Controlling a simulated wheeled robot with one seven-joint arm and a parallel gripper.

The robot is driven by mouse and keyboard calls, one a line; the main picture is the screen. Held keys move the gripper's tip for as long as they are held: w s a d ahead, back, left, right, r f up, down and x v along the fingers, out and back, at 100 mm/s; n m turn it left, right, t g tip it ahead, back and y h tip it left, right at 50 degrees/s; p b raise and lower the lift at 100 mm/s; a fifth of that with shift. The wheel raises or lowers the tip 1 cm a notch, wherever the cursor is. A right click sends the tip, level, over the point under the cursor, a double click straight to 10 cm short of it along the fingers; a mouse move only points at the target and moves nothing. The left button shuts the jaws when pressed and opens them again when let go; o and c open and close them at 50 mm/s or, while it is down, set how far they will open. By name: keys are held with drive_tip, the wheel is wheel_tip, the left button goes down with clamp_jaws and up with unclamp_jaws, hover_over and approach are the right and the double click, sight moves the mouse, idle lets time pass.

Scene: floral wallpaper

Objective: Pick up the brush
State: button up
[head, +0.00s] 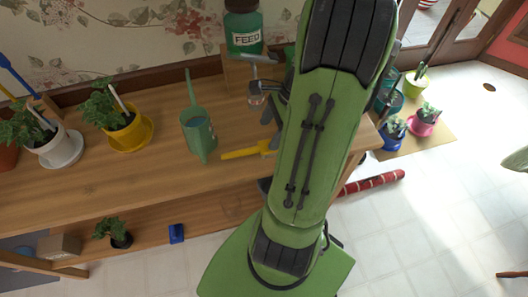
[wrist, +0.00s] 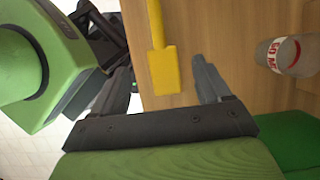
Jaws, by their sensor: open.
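A yellow tool (head: 245,152) with a narrow handle and a flat, wider end lies on the wooden table. I cannot make out bristles, so I cannot tell whether it is the brush. In the wrist view the yellow tool (wrist: 164,70) lies in line with the gap between my fingers, its wide end towards the palm. My gripper (wrist: 161,66) is open, one dark finger on each side of the tool, with nothing held. I cannot tell its height above the table. In the head view my green arm hides part of the table's right end.
A blue object (head: 176,233) lies below.

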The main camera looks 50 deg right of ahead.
sight(260, 147)
drive_tip(key=b+x, duration=0.3)
drive_tip(key=x, duration=0.6)
drive_tip(key=shift+w, duration=0.1)
drive_tip(key=shift+r, duration=0.1)
drive_tip(key=c, duration=1.3)
wheel_tip(260, 147, up, 10)
drive_tip(key=p, duration=0.4)
